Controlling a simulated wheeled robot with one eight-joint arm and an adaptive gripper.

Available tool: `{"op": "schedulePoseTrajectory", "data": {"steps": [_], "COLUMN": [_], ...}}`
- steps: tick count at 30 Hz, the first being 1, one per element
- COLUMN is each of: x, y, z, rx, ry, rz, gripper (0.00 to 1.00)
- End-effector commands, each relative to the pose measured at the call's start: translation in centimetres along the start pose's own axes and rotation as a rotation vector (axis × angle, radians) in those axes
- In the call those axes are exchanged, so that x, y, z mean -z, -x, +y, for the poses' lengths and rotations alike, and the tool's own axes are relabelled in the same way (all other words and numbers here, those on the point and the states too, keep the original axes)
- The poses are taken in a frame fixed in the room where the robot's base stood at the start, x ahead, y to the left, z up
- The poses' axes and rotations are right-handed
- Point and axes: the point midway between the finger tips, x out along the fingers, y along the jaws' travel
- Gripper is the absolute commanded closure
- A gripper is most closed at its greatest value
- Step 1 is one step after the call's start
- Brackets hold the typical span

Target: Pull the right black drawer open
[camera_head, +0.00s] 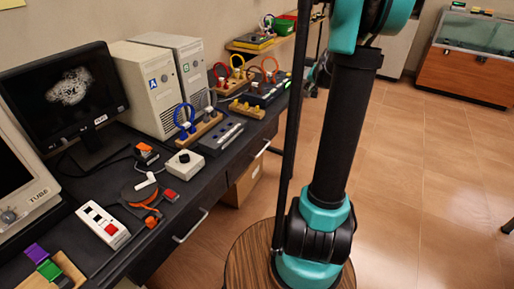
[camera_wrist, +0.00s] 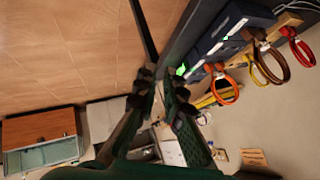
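The right black drawer (camera_head: 243,165) is in the black desk front in the head view, left of my arm. It looks closed, and its silver bar handle (camera_head: 263,149) shows. A second drawer handle (camera_head: 190,226) is nearer on the same front, to the left. In the wrist view my gripper (camera_wrist: 159,84) has its two dark fingers apart, with nothing visible between them. The wrist view is rotated and shows no drawer handle that I can make out. In the head view my gripper cannot be clearly made out.
The desk holds a monitor (camera_head: 68,92), beige computer cases (camera_head: 146,87) and colored rings on stands (camera_head: 184,117). A cardboard box (camera_head: 244,183) sits under the desk. The tiled floor at right is open.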

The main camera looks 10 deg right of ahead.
Motion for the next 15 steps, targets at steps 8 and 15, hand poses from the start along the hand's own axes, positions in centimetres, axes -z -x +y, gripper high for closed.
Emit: {"op": "schedulePoseTrajectory", "data": {"steps": [8,15], "x": [-11.8,-18.6], "y": [0.6,3.4], "z": [-5.5,-7.2], "rx": [-0.107,-0.261], "ry": [-0.022,-0.038], "rz": [-0.372,-0.584], "gripper": [0.81,0.81]}}
